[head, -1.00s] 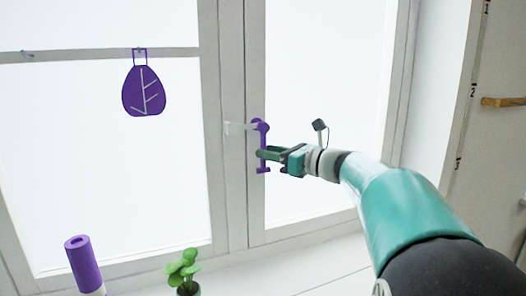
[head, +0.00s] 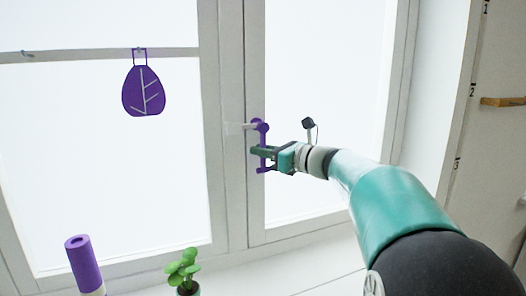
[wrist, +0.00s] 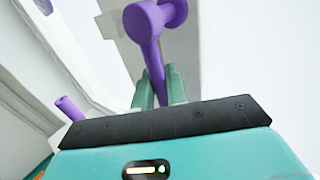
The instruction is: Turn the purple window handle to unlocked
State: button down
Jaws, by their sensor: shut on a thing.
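The purple window handle (head: 262,131) is mounted on the middle frame of the window and hangs downward from its pivot. In the wrist view the handle (wrist: 147,30) runs from its round pivot down between the green fingers. My gripper (head: 263,152) is at the handle's lower part, with its fingers on either side of the bar. In the wrist view my gripper (wrist: 160,86) is shut on the bar, and its body hides the handle's lower end.
A purple leaf ornament (head: 143,91) hangs on the left pane. A purple roll (head: 84,264) and a green potted plant (head: 184,269) stand on the sill below. Space before the right pane is free apart from my arm.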

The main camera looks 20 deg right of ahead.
jog(key=shift+d, duration=0.1)
jog(key=d+n, duration=0.1)
jog(key=n+g+h, duration=0.1)
jog(key=shift+d+r+n, duration=0.2)
jog(key=shift+d+n, duration=0.15)
jog(key=shift+n, duration=0.05)
jog(key=d+r+n+g+h, duration=0.2)
jog(key=d+r+n+h, duration=0.2)
jog(key=n+h, duration=0.4)
jog(key=shift+r+g+h, duration=0.4)
jog(key=shift+r, duration=0.45)
jog(key=c, duration=1.5)
grip_release()
